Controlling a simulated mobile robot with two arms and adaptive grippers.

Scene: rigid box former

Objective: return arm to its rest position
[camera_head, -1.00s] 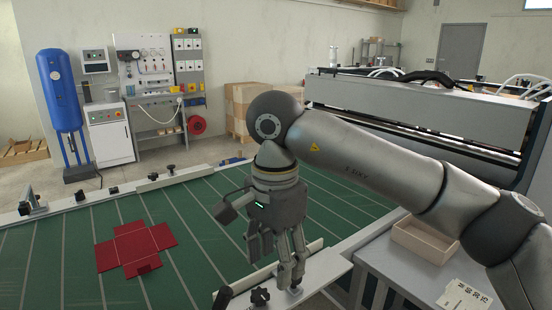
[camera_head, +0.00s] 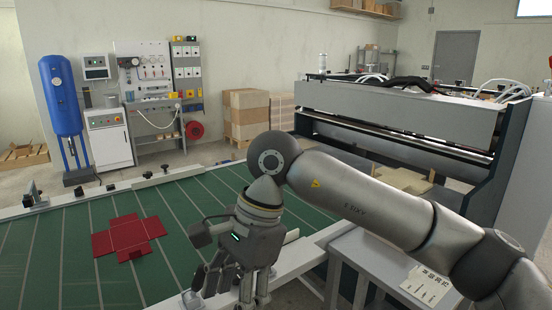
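My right arm comes in from the right edge and bends down at a round grey joint. Its gripper (camera_head: 232,285) hangs over the near right edge of the green table (camera_head: 180,205), fingers pointing down. The fingers look spread with a gap between them, and I see nothing held. The fingertips are near the bottom of the picture. My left gripper is not in view.
A flat red cross-shaped box blank (camera_head: 128,238) lies on the green table, left of the gripper. A grey side table with a printed sheet (camera_head: 428,285) stands below the arm. A large grey machine (camera_head: 400,110) stands behind. The table's left part is otherwise clear.

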